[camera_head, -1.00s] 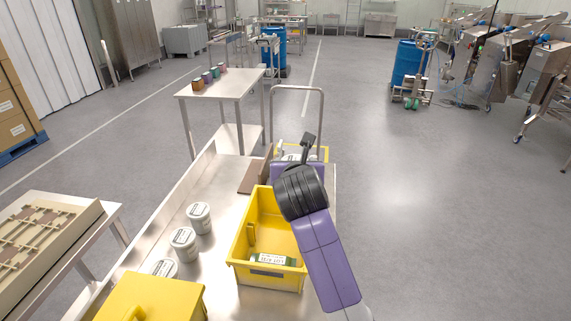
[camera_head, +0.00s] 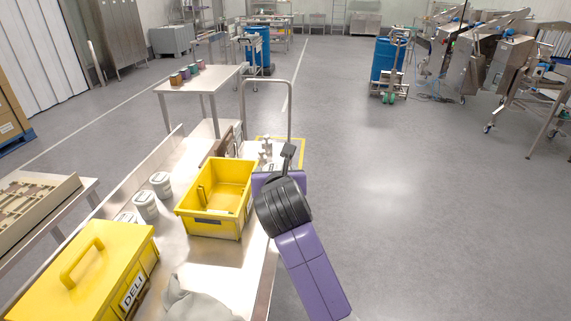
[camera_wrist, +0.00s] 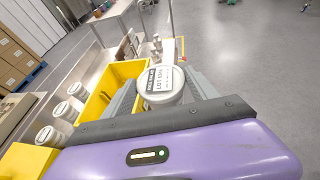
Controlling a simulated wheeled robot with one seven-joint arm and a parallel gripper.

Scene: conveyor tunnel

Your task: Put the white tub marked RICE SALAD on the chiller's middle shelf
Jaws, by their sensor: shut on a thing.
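In the wrist view my gripper (camera_wrist: 164,94) is shut on a white tub (camera_wrist: 163,78). The tub sits between the two grey fingers, with its pale lid and a printed label facing the camera. In the head view my purple and black arm hides most of the gripper and tub, at the right edge of the steel table, beside the yellow crate (camera_head: 216,197). I cannot make out a chiller or its shelves in either view.
Several white tubs (camera_head: 145,205) stand left of the crate on the steel table (camera_head: 195,258). A lidded yellow DELI box (camera_head: 75,285) and a grey cloth (camera_head: 195,303) are at the front. A tall metal handle (camera_head: 266,82) rises behind. Open floor (camera_head: 400,210) lies to the right.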

